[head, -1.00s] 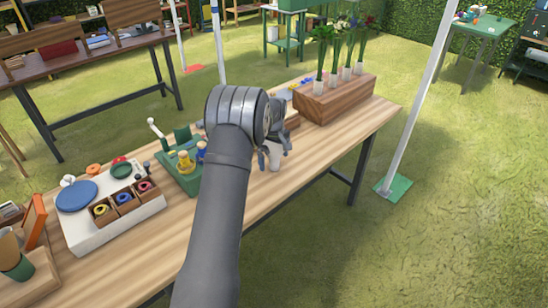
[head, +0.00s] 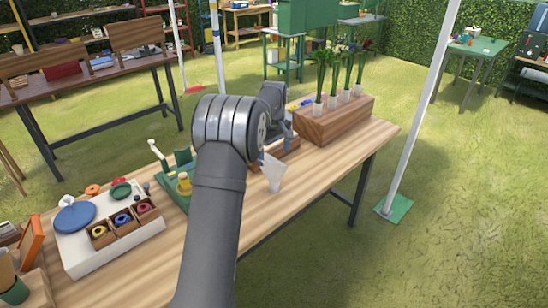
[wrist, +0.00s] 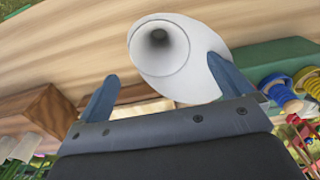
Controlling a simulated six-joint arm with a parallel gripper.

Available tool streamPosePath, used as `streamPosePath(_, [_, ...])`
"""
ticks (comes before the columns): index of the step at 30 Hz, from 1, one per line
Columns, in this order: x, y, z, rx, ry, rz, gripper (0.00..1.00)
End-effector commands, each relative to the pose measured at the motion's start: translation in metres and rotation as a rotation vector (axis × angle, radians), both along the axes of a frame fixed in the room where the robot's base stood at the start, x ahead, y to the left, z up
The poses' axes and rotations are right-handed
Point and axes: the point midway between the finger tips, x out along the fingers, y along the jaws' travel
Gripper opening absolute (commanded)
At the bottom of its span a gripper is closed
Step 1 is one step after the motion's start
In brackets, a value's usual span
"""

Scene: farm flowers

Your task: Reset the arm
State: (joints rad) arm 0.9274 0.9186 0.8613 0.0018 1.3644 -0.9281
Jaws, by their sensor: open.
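My gripper (wrist: 163,88) is open, with one dark blue finger on each side of the wrist view. A white flared vase (wrist: 178,60) with a round dark opening shows just beyond the fingertips, its lower right edge overlapped by the right finger. I cannot tell whether they touch. In the head view the same white vase (head: 274,174) stands upright on the wooden table (head: 240,225), right of my arm. My arm hides most of the gripper there.
A wooden block (head: 334,122) holds several white vases with flowers at the far end of the table. A green rack (head: 177,190) with spools and a white tray (head: 100,262) with a blue disc stand left of my arm. A white pole (head: 425,105) rises beyond the right edge.

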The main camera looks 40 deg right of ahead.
Motion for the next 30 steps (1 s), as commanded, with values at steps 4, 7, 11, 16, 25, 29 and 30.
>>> streamPosePath(4, [0.0,0.0,0.0,0.0,0.0,0.0,0.97])
streamPosePath(7, [0.0,0.0,0.0,0.0,0.0,0.0,0.97])
streamPosePath(11, [0.0,0.0,-0.006,0.001,0.001,0.0,0.97])
streamPosePath(16, [0.0,0.0,-0.03,0.002,0.001,0.0,0.97])
streamPosePath(25, [0.0,0.001,-0.091,0.003,0.002,0.0,0.97])
streamPosePath(29, [0.0,0.001,-0.116,0.003,0.001,0.001,0.97])
streamPosePath(30, [0.0,0.001,-0.123,0.002,0.0,0.001,0.97])
